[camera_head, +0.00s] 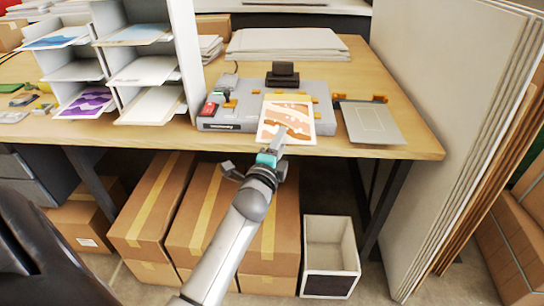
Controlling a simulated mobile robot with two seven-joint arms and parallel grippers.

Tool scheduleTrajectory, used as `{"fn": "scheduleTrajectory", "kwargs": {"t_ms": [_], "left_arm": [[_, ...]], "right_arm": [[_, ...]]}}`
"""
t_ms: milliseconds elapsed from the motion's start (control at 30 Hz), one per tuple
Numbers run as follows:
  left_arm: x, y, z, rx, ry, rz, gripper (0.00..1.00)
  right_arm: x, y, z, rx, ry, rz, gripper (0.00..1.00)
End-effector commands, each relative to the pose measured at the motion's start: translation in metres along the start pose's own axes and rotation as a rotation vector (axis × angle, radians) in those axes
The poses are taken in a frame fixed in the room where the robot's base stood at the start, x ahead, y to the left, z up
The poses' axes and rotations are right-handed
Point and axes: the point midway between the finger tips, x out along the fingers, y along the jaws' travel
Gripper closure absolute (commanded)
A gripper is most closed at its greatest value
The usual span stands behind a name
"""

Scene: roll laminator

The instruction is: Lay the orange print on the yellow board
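The orange print (287,112) is a white-bordered sheet with orange and brown shapes. It is over the front right part of the grey laminator (235,118). My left gripper (280,136) reaches up from below and is shut on the print's lower edge, its fingers overlapping the sheet. I cannot tell whether the print touches the laminator beneath. I make out no clearly yellow board; a pale grey plate (370,123) with an orange clip bar (360,99) lies right of the laminator. My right gripper is not in view.
A white shelf rack (190,60) with sheets, including a purple print (85,104), stands left on the wooden table (418,142). A stack of white boards (287,44) lies behind. Tall panels (445,110) lean at right. Boxes (205,215) and a bin (330,245) sit below.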

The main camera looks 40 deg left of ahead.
Motion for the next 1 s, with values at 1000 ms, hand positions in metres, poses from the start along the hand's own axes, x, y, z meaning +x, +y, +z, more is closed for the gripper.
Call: {"fn": "scheduleTrajectory", "kwargs": {"t_ms": [1000], "left_arm": [[-0.146, 0.0, 0.0, 0.0, -0.001, 0.0, 0.62]], "right_arm": [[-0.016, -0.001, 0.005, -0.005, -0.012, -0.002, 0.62]]}}
